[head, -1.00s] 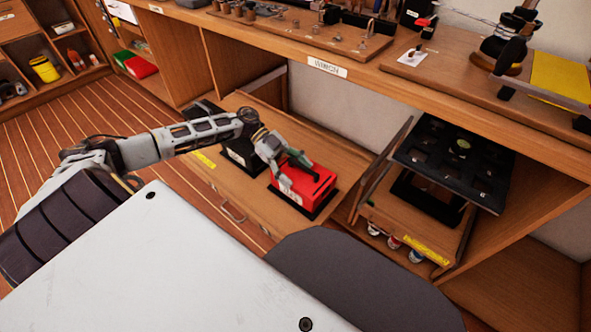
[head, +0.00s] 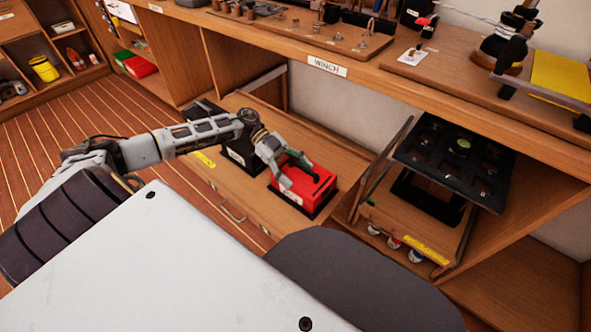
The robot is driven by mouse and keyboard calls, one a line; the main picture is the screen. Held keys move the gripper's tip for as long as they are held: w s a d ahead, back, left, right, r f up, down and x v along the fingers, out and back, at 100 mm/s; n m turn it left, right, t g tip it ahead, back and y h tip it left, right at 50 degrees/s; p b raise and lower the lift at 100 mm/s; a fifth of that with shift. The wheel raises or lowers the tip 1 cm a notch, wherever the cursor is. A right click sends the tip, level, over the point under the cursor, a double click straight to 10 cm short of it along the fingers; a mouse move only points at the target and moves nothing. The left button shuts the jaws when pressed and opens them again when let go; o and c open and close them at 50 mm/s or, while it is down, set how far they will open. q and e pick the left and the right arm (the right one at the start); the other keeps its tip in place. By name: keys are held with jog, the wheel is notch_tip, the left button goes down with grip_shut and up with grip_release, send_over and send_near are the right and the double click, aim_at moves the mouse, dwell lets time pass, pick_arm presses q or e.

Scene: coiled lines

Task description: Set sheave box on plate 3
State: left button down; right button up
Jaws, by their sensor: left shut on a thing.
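A red box (head: 313,186) with a small white label, which looks like the sheave box, sits on a dark plate (head: 318,210) in the open drawer (head: 227,188). My left gripper (head: 291,170) comes in from the left and is shut on the top of the red box, at a green part there. The plate's number is not readable. A black box with a white label (head: 236,157) stands to the left in the same drawer, partly behind my arm. My right gripper is not in view.
A second open drawer (head: 395,232) to the right holds a black tray (head: 460,150) on a dark stand. The bench (head: 420,80) marked WINCH overhangs behind. A drawer wall (head: 388,160) rises right of the red box.

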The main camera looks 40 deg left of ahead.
pick_arm(q)
jog(key=shift+c, duration=1)
grip_release()
notch_tip(320, 180, up, 10)
jog(key=shift+f, duration=0.1)
dwell(0.8)
